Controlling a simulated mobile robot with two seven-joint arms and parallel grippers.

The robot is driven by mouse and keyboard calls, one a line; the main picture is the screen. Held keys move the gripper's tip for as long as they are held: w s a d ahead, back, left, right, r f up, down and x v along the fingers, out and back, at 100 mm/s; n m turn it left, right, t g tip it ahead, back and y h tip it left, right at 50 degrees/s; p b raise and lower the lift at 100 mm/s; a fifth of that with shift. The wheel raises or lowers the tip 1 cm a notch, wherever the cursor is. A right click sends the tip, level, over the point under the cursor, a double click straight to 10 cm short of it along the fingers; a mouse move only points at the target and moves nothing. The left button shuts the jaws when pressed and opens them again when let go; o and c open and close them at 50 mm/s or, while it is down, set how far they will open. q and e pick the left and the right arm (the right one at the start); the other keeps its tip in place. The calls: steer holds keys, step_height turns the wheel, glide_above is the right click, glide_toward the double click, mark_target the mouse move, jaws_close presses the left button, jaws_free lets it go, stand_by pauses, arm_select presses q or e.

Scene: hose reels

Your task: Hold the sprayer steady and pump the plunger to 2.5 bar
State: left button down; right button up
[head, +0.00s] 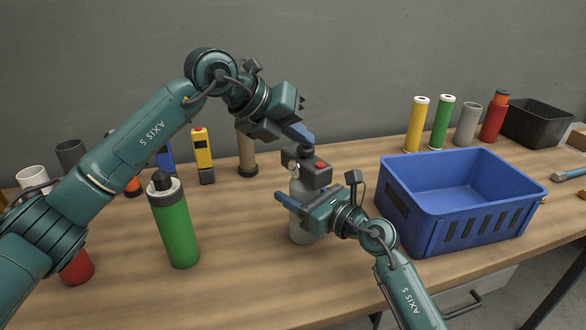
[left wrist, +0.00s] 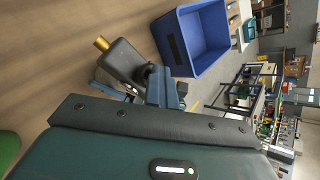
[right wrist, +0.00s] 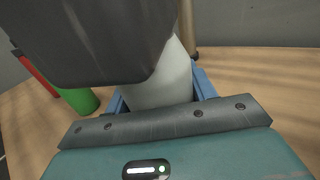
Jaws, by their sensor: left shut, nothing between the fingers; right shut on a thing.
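The sprayer has a pale grey bottle (head: 301,232) and a dark grey head (head: 315,176) with a red button. It stands upright on the table. A small round part, perhaps the gauge, is on the head's left side; I cannot read it. My right gripper (head: 296,203) is shut on the bottle, with blue fingers on both sides in the right wrist view (right wrist: 160,92). My left gripper (head: 302,135) is shut and empty just above the head. The left wrist view shows the head (left wrist: 125,62) beside its fingers (left wrist: 166,88).
A blue crate (head: 468,225) stands right of the sprayer. A green bottle (head: 175,230) stands to the left. A yellow device (head: 204,155) and a brown cylinder (head: 246,152) stand behind. Several coloured tubes and a black bin (head: 540,125) are at the back right.

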mark_target(299, 147)
arm_select(q)
steer(key=shift+a+f+y, duration=0.15)
steer(key=shift+f, duration=0.45)
steer(key=shift+a+f+y, duration=0.1)
steer(key=shift+f+y, duration=0.05)
steer(key=shift+f, duration=0.45)
steer(key=shift+w+r, duration=0.1)
steer(key=shift+r, duration=2.6)
steer(key=shift+d+r, duration=0.15)
steer(key=shift+r, duration=0.45)
steer(key=shift+r, duration=0.1)
